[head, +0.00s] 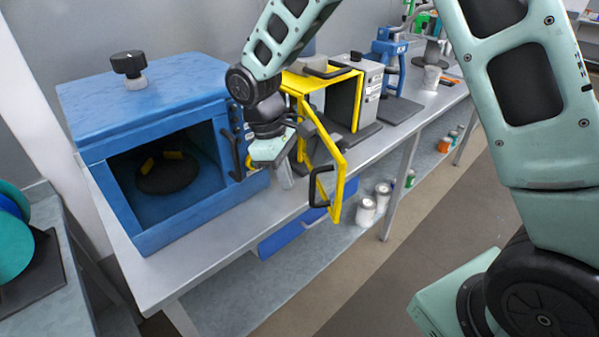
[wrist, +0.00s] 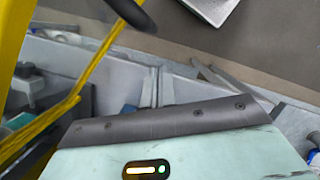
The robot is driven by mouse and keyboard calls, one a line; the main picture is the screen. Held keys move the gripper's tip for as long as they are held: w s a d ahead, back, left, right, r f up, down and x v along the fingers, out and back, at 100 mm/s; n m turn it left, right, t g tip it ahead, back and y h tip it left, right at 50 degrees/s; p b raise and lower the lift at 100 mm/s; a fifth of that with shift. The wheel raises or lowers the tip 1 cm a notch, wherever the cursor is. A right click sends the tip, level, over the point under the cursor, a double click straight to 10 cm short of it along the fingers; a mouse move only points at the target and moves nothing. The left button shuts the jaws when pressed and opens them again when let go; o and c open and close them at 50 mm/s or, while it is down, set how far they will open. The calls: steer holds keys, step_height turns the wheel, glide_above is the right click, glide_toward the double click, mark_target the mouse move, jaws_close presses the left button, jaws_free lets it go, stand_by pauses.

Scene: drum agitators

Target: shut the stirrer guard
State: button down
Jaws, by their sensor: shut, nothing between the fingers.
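The stirrer guard (head: 340,185) is a yellow door frame with a black handle (head: 312,190). In the head view it stands swung open, out over the front edge of the bench. It belongs to the grey stirrer housing (head: 371,82) with a yellow-edged opening. My gripper (head: 287,182) is just left of the guard, pointing down, its fingers shut and empty. In the wrist view the fingertips (wrist: 156,86) are close together, with the yellow guard bars (wrist: 92,65) at left and the black handle (wrist: 133,12) above. I cannot tell whether my gripper touches the guard.
A blue open-fronted cabinet (head: 155,85) with a black knob stands left of my gripper. A blue stand (head: 392,60) is further right on the bench. White tins (head: 366,211) sit on the lower shelf. The floor (head: 345,285) in front is clear.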

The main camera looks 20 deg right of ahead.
steer(key=shift+s+d+r+p, duration=0.2)
steer(key=shift+s+d+p, duration=0.2)
steer(key=shift+s+d, duration=0.75)
steer(key=shift+d, duration=0.1)
